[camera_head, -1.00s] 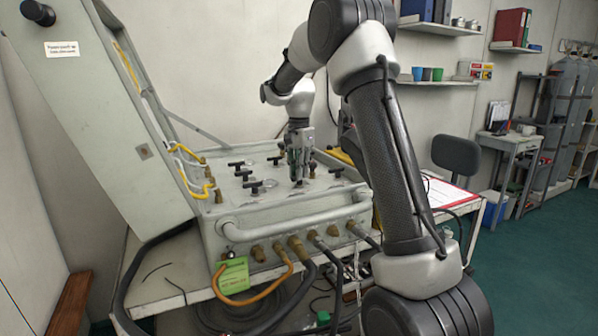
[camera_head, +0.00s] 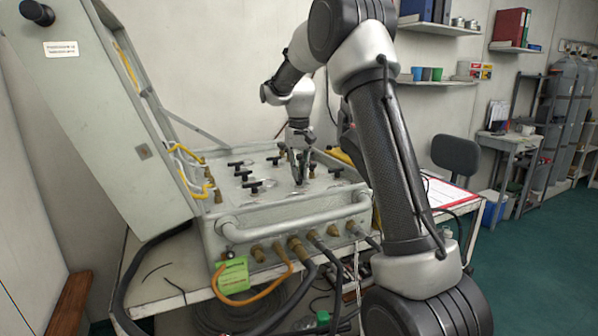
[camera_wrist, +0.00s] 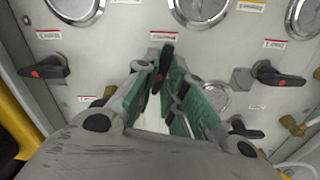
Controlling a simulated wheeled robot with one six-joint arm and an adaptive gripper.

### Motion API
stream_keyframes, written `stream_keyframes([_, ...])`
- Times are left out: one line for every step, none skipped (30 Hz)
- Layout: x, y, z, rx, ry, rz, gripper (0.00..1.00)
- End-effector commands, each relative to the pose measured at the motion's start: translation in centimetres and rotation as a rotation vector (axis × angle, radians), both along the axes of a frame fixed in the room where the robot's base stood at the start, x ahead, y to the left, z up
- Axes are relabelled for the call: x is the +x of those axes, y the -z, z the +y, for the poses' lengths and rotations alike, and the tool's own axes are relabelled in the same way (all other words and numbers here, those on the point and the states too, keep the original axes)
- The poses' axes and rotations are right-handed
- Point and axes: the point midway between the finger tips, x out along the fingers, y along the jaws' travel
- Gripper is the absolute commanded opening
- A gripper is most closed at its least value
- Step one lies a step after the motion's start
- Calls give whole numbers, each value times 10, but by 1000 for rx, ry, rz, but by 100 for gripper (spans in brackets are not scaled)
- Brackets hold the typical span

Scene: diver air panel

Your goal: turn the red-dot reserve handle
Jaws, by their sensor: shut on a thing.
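In the wrist view, my gripper (camera_wrist: 163,88) is shut on a black handle (camera_wrist: 166,54) with a red dot. Its green-padded fingers lie on either side of the handle, which points toward the top of the picture.
Several black T-handles (camera_head: 254,184) stand on the panel left of my gripper. The raised grey lid (camera_head: 110,120) stands at the left, and a tubular rail (camera_head: 300,216) crosses the panel's front.

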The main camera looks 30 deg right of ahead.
Motion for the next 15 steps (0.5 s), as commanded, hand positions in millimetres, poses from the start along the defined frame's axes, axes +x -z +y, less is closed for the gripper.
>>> stream_keyframes([1,-1,0,-1,-30,-3,0])
stream_keyframes([1,-1,0,-1,-50,-3,0])
stream_keyframes([1,-1,0,-1,-72,-3,0])
stream_keyframes([1,-1,0,-1,-88,-3,0])
stream_keyframes([1,-1,0,-1,-103,-3,0])
stream_keyframes([1,-1,0,-1,-121,-4,0])
stream_keyframes([1,-1,0,-1,-134,-3,0])
stream_keyframes([1,-1,0,-1,-145,-3,0])
stream_keyframes([1,-1,0,-1,-158,-3,0])
stream_keyframes([1,-1,0,-1,-168,-3,0])
stream_keyframes([1,-1,0,-1,-175,-3,0])
stream_keyframes([1,-1,0,-1,-183,-3,0])
stream_keyframes([1,-1,0,-1,-189,-3,0])
stream_keyframes([1,-1,0,-1,-194,-3,0])
stream_keyframes([1,-1,0,-1,-199,-3,0])
